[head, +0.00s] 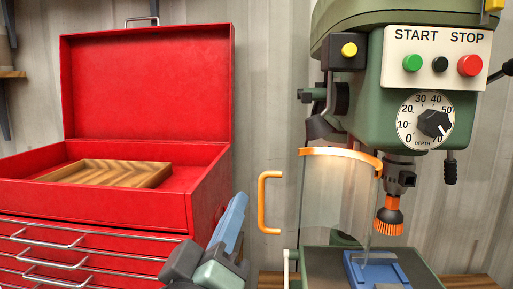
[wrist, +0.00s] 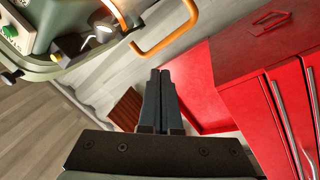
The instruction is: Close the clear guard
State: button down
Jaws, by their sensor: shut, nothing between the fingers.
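The clear guard (head: 335,205) is a see-through curved shield with an orange top band, hanging on the green drill press. Its orange handle (head: 264,203) sticks out to the left. The orange brush tool (head: 389,215) shows just right of the guard, uncovered by it in the head view. My gripper (head: 238,204) is low and left of the handle, apart from it, in front of the red chest's right side. In the wrist view my gripper (wrist: 160,74) is shut and empty, with the handle (wrist: 172,32) beyond its fingertips.
A red tool chest (head: 110,210) with a raised lid and a wooden tray (head: 108,173) stands at left, close to my gripper. The press head carries START and STOP buttons and a depth dial (head: 425,121). A blue vise (head: 375,270) sits below the brush.

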jog(key=a+f+n+g+h+p, duration=0.1)
jog(key=a+n+g+h+p, duration=0.25)
jog(key=n+p, duration=0.45)
jog(key=w+d+m+p, duration=0.1)
jog(key=w+d+p, duration=0.3)
jog(key=p, duration=0.3)
jog(key=shift+w+d+f, duration=0.2)
jog(key=shift+w+d, duration=0.1)
jog(key=shift+w, duration=0.3)
jog(key=shift+s+y, duration=0.15)
jog(key=shift+y, duration=0.4)
